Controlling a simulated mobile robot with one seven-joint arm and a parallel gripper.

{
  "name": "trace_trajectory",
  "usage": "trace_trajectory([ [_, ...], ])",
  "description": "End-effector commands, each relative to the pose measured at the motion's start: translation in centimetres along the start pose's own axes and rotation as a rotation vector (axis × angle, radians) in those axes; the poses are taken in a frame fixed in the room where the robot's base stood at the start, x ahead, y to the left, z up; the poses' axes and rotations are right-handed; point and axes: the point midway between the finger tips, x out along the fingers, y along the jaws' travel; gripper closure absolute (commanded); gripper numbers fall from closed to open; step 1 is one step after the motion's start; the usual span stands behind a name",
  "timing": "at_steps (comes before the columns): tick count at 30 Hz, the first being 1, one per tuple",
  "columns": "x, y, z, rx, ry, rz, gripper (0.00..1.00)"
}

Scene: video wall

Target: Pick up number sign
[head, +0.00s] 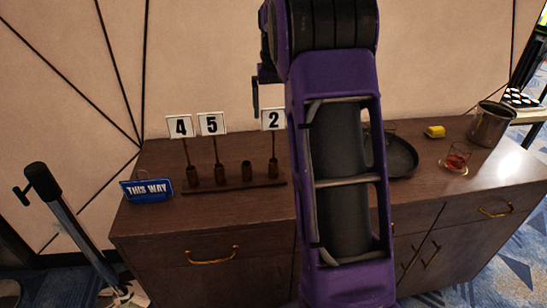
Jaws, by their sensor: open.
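Three white number signs on thin sticks stand upright in a dark wooden rack (236,186) on the cabinet's left half. They are the "4" sign (180,126), the "5" sign (212,122) and the "2" sign (273,119). A rack holder (247,171) between the "5" and the "2" has no sign in it. My gripper (258,92) shows only in part, at the left of my purple arm and above the "2" sign in the picture. It is open, with nothing seen in it. My arm hides the rest of it.
The brown cabinet top (240,211) carries a blue "THIS WAY" sign (147,190) at left. At right are a dark pan (401,157), a yellow block (435,131), a glass (457,161) and a metal pot (491,123). A patterned wall stands behind.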

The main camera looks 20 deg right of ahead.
Motion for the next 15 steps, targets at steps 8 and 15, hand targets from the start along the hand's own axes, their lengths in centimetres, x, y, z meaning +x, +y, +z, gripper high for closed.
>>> trace_trajectory([
  [8, 2.3, 0.0, -0.1, 0.0, -0.001, 0.0, 0.0],
  [15, 5.8, 0.0, -0.3, 0.0, -0.002, 0.0, 0.0],
])
